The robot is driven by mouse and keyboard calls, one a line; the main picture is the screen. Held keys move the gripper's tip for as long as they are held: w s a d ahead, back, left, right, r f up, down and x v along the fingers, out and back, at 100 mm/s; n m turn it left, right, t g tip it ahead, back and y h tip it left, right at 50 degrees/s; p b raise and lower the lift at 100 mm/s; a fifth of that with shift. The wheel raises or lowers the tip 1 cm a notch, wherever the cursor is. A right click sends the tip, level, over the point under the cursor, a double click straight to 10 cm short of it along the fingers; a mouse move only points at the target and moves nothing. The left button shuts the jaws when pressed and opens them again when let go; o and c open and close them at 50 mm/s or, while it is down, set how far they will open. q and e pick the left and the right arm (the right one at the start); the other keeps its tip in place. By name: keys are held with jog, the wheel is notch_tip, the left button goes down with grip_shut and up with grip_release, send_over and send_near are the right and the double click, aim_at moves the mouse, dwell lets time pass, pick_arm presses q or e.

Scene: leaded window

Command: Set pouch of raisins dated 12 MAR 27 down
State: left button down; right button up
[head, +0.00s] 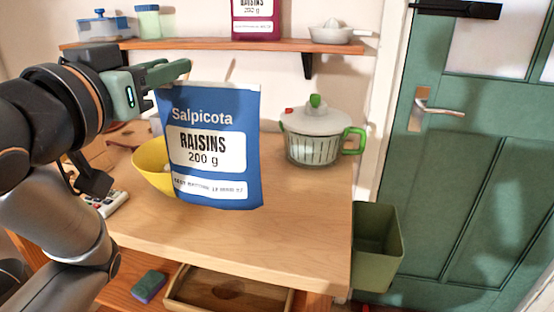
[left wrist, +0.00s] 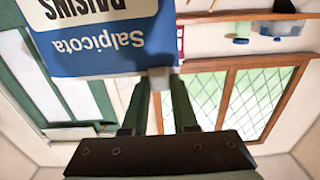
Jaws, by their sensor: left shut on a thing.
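The blue pouch of raisins (head: 213,145) is upright over the wooden table (head: 290,235), with its "Salpicota RAISINS 200 g" label facing me. Its small date line is too blurred to read surely. My left gripper (head: 172,72) is shut on the pouch's top left corner. I cannot tell whether the pouch's bottom touches the table. In the left wrist view the pouch (left wrist: 90,58) appears upside down, with its edge at the fingertips (left wrist: 160,80). My right gripper is not in view.
A yellow bowl (head: 150,172) is partly hidden behind the pouch. A salad spinner (head: 313,147) stands at the back right. A remote (head: 106,204) lies at left. A green bin (head: 377,248) is beside the table's right end. The table's front right is clear. A shelf (head: 205,44) runs above.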

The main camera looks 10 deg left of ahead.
pick_arm(q)
jog(key=shift+d+f, duration=0.2)
jog(key=shift+f, duration=0.3)
jog(key=w+p, duration=0.1)
jog(key=w+d+p, duration=0.1)
jog(key=p, duration=0.1)
jog(key=w+f+p, duration=0.1)
jog(key=shift+w+d, duration=0.1)
jog(key=shift+d, duration=0.2)
jog(key=w+d+f+b, duration=0.1)
jog(key=w+d+f, duration=0.3)
jog(key=w+f, duration=0.4)
notch_tip(320, 180, down, 4)
jog(key=shift+w+d+r, duration=0.1)
jog(key=shift+w+d, duration=0.2)
jog(key=shift+w, duration=0.1)
jog(key=shift+b, duration=0.35)
jog(key=c, duration=0.7)
grip_release()
jog(key=shift+f, duration=0.2)
